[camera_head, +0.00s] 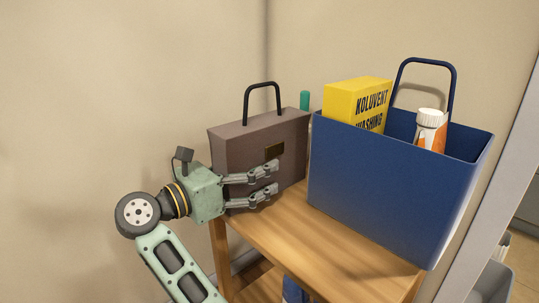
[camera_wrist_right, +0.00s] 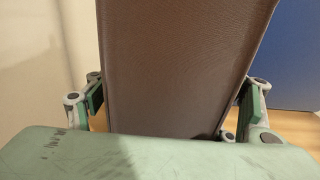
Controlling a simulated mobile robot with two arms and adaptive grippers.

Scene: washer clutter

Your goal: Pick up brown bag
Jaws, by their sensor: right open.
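The brown bag (camera_head: 240,145) stands upright on a wooden table, with a black handle on top and a small clasp on its front. My right gripper (camera_head: 276,182) is in front of the bag's lower part in the head view. In the right wrist view, the bag (camera_wrist_right: 185,60) fills the middle between the two fingers of my right gripper (camera_wrist_right: 168,92). The fingers are open, one on each side of the bag, with the right one close to its side. I cannot tell whether either finger touches it. My left gripper is not in view.
A blue basket (camera_head: 385,185) stands close to the bag's right, holding a yellow washing box (camera_head: 355,100) and a white-capped orange bottle (camera_head: 430,130). A green object (camera_head: 304,100) shows behind the bag. The wooden table (camera_head: 300,240) has bare room in front. Walls stand behind.

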